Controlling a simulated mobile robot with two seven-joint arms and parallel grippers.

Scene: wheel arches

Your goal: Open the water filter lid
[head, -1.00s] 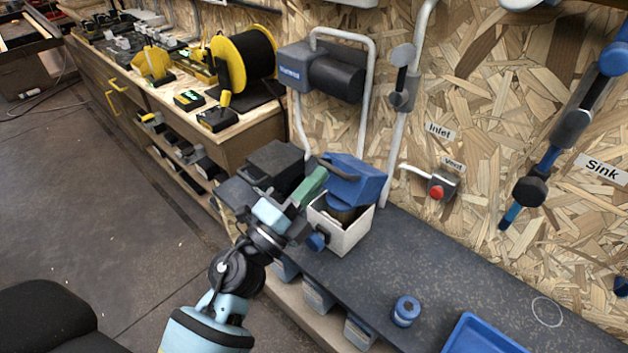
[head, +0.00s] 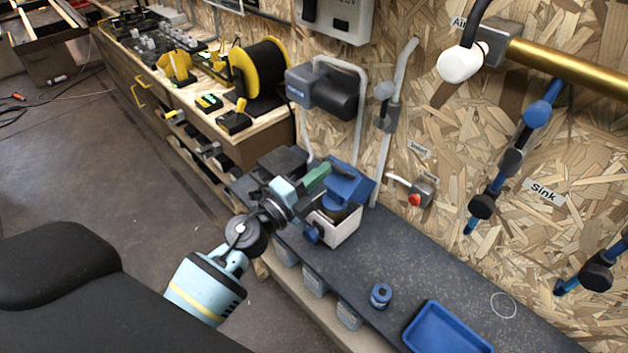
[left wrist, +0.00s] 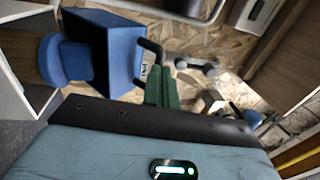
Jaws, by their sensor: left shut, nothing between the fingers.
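The water filter is a white open-topped box (head: 345,229) on the dark bench, with a blue lid (head: 350,186). The lid is raised and tilted above the box, and a gap shows beneath it. In the left wrist view the blue lid (left wrist: 118,50) has a blue round part (left wrist: 66,60) beside it and a bent black handle (left wrist: 153,48). My left gripper (head: 318,176) is shut, its green fingers beside the lid's handle side. In the left wrist view the fingers (left wrist: 162,86) are together, close to the handle; whether they touch it is unclear. My right gripper is out of view.
A black box (head: 281,161) stands behind my left gripper. A blue-and-white roll (head: 381,296) and a blue tray (head: 448,328) lie on the bench (head: 425,264) at right. A grey upright pipe (head: 382,150) and a red-knobbed valve (head: 415,199) are close to the filter.

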